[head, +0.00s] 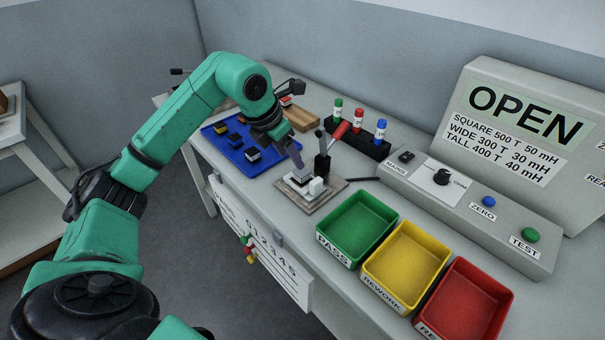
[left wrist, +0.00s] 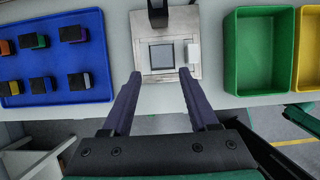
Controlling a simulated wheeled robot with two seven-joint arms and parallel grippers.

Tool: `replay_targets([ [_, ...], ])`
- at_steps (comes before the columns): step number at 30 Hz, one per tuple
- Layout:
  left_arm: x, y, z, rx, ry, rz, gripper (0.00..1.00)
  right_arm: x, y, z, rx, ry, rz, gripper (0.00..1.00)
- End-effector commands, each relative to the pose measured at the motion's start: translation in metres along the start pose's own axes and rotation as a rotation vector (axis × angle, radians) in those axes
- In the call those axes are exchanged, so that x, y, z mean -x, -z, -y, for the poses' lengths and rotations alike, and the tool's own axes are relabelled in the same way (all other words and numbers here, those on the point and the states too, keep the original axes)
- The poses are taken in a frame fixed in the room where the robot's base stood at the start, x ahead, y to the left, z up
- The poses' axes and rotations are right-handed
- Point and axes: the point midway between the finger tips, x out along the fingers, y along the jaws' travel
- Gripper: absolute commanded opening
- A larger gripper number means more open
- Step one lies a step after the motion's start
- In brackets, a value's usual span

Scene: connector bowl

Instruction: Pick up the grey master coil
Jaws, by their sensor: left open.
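A test fixture (head: 325,192) with a pale base plate stands on the bench; it also shows in the left wrist view (left wrist: 142,71). A grey square with a dark border (left wrist: 161,55) sits at its middle. It may be the grey master coil or a bare seat; I cannot tell which. My right gripper is not in view.
A red-handled lever (head: 340,131) stands behind the fixture. A blue tray (head: 222,142) with several dark coils lies left. A green bin (head: 357,228), yellow bin (head: 405,265) and red bin (head: 464,300) stand right. A wooden block (head: 303,119) and bottle rack (head: 345,139) are behind.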

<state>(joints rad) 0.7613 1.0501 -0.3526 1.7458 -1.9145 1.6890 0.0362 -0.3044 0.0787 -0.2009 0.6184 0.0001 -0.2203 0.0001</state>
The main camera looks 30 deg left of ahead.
Motion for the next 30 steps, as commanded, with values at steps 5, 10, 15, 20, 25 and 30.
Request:
replay_targets([
  [5, -0.023, -0.001, 0.002, -0.001, 0.004, -0.001, 0.60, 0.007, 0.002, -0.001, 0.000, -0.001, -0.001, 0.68],
  [10, -0.054, -0.004, 0.005, 0.000, 0.006, -0.001, 0.60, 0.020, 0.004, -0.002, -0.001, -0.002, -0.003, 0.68],
  [15, -0.071, -0.003, 0.004, -0.001, 0.002, 0.002, 0.60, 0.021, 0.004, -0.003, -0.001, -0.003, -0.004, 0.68],
  [20, -0.071, -0.003, 0.004, -0.002, 0.002, 0.002, 0.52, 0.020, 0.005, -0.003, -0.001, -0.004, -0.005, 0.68],
  [25, -0.071, -0.003, 0.004, -0.002, 0.002, 0.002, 0.00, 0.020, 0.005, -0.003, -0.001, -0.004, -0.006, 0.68],
  [30, -0.071, -0.004, 0.004, -0.002, 0.002, 0.003, 0.00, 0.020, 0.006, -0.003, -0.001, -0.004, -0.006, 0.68],
])
